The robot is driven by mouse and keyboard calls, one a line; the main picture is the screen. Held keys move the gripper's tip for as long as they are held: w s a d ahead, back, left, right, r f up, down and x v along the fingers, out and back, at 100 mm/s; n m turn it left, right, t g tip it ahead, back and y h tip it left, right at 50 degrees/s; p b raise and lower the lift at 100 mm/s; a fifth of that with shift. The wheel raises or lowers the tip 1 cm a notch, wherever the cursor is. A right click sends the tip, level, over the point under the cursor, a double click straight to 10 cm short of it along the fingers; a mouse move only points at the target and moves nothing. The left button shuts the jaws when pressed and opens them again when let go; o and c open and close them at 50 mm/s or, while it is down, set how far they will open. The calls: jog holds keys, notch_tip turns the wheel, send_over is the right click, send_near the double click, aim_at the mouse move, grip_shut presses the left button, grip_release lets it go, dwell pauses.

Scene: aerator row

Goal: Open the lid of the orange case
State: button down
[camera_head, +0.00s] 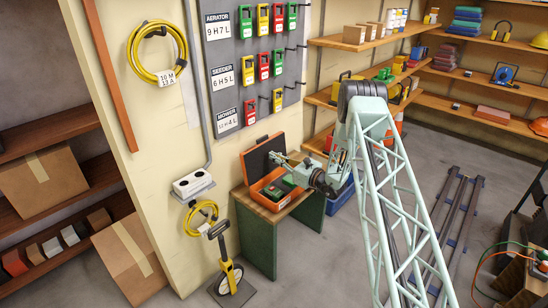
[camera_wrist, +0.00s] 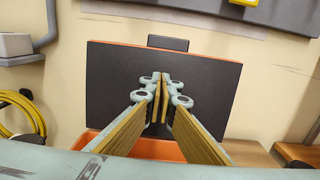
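The orange case (camera_head: 256,190) sits on a small wood-topped green table against the wall. Its lid (camera_head: 256,158) stands up at the back, open, with its dark inner face towards the room. Dark and green items show inside the case. In the wrist view the lid (camera_wrist: 215,85) fills the middle, dark with a thin orange edge, and part of the orange case body (camera_wrist: 150,148) shows below. My gripper (camera_wrist: 160,92) has its fingertips together with nothing seen between them, in front of the lid. It also shows above the case (camera_head: 277,158). I cannot tell whether the tips touch the lid.
The green table (camera_head: 262,240) has a little bare wood at the case's right. A pegboard (camera_head: 250,75) with coloured tags hangs above. A grey socket box (camera_head: 192,185) and yellow cable (camera_head: 200,218) are at the left. A measuring wheel (camera_head: 227,275) stands before the table.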

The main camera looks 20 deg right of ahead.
jog(key=shift+s+d+f, duration=0.1)
dwell(0.5)
jog(key=r+v, duration=0.1)
jog(key=v, duration=0.9)
jog(key=shift+s+d+p, duration=0.2)
jog(key=shift+s+p, duration=0.1)
jog(key=shift+p, duration=0.15)
dwell(0.5)
dwell(0.4)
